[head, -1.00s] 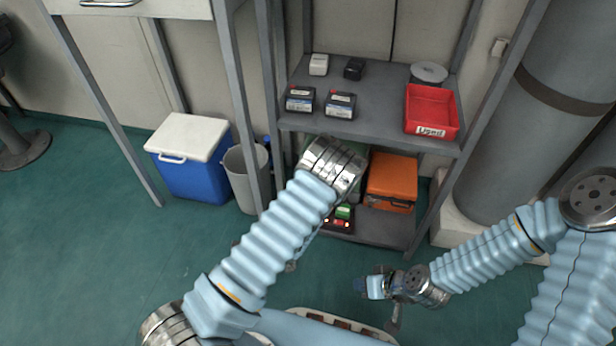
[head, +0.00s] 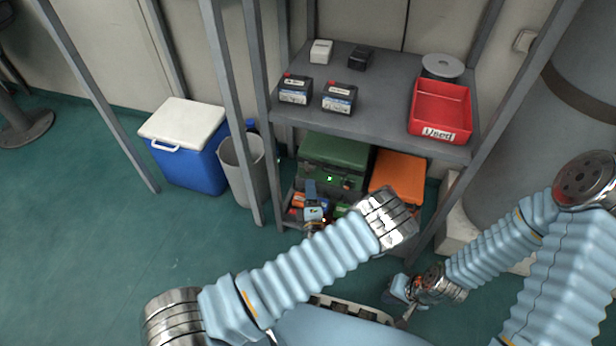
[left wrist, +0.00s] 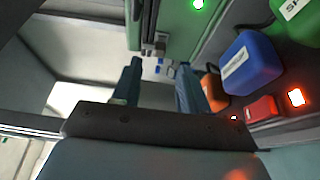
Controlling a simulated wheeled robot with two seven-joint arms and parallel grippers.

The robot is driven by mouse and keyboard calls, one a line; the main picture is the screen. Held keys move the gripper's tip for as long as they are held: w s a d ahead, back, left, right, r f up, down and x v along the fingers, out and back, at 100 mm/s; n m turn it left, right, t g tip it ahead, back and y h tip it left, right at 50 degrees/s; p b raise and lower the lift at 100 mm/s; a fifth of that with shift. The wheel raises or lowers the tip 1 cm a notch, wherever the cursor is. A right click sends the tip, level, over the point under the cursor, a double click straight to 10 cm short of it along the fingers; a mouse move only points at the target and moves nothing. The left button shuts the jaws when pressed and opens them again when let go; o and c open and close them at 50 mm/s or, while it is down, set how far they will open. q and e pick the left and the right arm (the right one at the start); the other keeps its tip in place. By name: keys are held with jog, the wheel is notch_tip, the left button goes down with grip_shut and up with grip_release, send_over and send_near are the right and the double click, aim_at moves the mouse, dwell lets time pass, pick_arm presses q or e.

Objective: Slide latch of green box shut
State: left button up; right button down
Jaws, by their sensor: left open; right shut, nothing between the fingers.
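The green box (head: 338,152) sits on the lower shelf, its front with a small green light facing me. In the left wrist view its green face (left wrist: 178,22) fills the top middle, with a metal latch (left wrist: 157,42) on it. My left gripper (head: 313,192) is in front of the box's lower front. In the left wrist view its two blue fingers (left wrist: 158,75) are apart and empty, with the latch just beyond their tips; contact cannot be made out. My right gripper (head: 393,291) is low in front of the shelf, shut, away from the box.
An orange box (head: 400,175) stands right of the green box. The upper shelf holds batteries (head: 340,98) and a red bin (head: 440,110). A grey bin (head: 243,168) and cooler (head: 185,150) stand left.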

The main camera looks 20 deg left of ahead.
aim_at(308, 174)
pick_arm(q)
jog(key=b+x, duration=0.1)
jog(key=x, duration=0.5)
jog(key=shift+w+a, duration=0.15)
jog(key=shift+w, duration=0.15)
grip_shut()
